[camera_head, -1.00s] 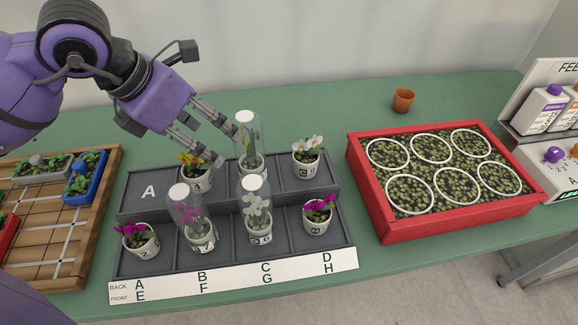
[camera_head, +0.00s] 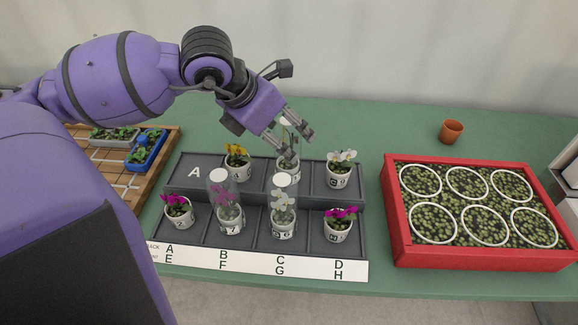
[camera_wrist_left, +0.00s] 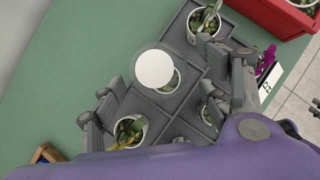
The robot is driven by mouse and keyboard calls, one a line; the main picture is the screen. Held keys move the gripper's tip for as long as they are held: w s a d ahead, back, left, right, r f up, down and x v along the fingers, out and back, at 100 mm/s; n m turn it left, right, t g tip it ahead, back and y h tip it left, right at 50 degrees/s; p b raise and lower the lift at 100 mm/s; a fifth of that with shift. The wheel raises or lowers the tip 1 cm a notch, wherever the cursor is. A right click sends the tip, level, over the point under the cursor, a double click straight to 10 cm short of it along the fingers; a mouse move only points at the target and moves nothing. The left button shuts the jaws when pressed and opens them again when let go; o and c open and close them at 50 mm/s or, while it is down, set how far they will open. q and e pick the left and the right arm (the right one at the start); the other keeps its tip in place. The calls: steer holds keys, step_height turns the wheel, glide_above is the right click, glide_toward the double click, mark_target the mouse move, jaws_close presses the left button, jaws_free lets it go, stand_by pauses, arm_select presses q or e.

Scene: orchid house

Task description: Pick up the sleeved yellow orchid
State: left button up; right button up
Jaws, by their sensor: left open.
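The sleeved yellow orchid (camera_head: 288,166) stands upright in a white pot in the back row of the dark grey tray (camera_head: 215,198), under column C. My left gripper covers much of its clear sleeve in the head view. In the left wrist view its white round sleeve top (camera_wrist_left: 154,68) shows between the spread fingers, off toward the upper side, with its pot partly visible. My left gripper (camera_head: 299,144) is open, pointing down beside the sleeve; I cannot tell if it touches. It also shows in the left wrist view (camera_wrist_left: 172,92). My right gripper is out of view.
An unsleeved yellow orchid (camera_head: 236,160) stands left of it, a white orchid (camera_head: 340,170) right. The front row holds two sleeved orchids (camera_head: 225,208) (camera_head: 283,215) and two magenta ones (camera_head: 178,210) (camera_head: 339,222). A red planter (camera_head: 395,225) stands right; the bench behind is mostly clear.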

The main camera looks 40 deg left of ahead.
arm_select(q)
steer(key=x, duration=0.2)
steer(key=shift+w+f, duration=0.15)
steer(key=shift+f, duration=0.05)
steer(key=shift+r, duration=0.1)
jaws_close()
